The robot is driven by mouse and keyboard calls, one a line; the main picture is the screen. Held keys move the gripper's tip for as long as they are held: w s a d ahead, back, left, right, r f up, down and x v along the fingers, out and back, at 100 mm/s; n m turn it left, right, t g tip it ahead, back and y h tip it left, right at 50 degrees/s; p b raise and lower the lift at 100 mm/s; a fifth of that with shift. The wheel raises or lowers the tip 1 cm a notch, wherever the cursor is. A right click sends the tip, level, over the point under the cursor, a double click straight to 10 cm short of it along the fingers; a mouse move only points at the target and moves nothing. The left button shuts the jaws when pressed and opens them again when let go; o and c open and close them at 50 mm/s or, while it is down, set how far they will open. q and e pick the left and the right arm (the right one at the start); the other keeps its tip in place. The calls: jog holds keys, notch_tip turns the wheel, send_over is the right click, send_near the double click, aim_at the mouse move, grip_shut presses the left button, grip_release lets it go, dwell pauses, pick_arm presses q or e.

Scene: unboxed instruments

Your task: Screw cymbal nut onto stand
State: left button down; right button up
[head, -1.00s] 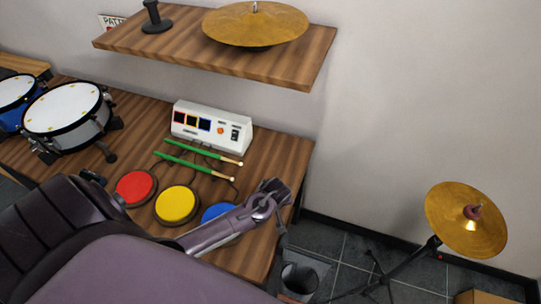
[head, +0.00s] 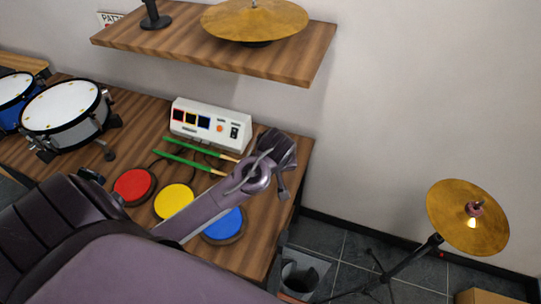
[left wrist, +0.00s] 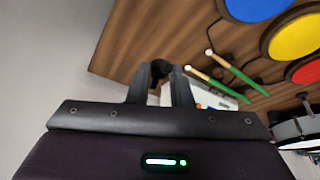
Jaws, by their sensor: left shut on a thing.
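In the head view a brass cymbal (head: 450,230) sits tilted on a black floor stand (head: 408,262) at the right, with a small reddish piece (head: 474,208) at its centre. My left gripper (head: 283,152) is raised over the right end of the desk, well left of that cymbal. In the left wrist view my left gripper (left wrist: 160,85) is shut on a small black thing (left wrist: 159,69), apparently the cymbal nut; its shape is partly hidden by the fingers. My right gripper is not in view.
A shelf (head: 200,52) above holds another cymbal (head: 255,18) and a black stand (head: 155,15). The desk (head: 130,109) carries drums, coloured pads, green sticks and a white control box (head: 208,124). A bin (head: 302,275) and a cardboard box (head: 482,297) stand on the floor.

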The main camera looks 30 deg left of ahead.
pick_arm(q)
notch_tip(320, 180, up, 4)
jog(key=shift+f, duration=0.2)
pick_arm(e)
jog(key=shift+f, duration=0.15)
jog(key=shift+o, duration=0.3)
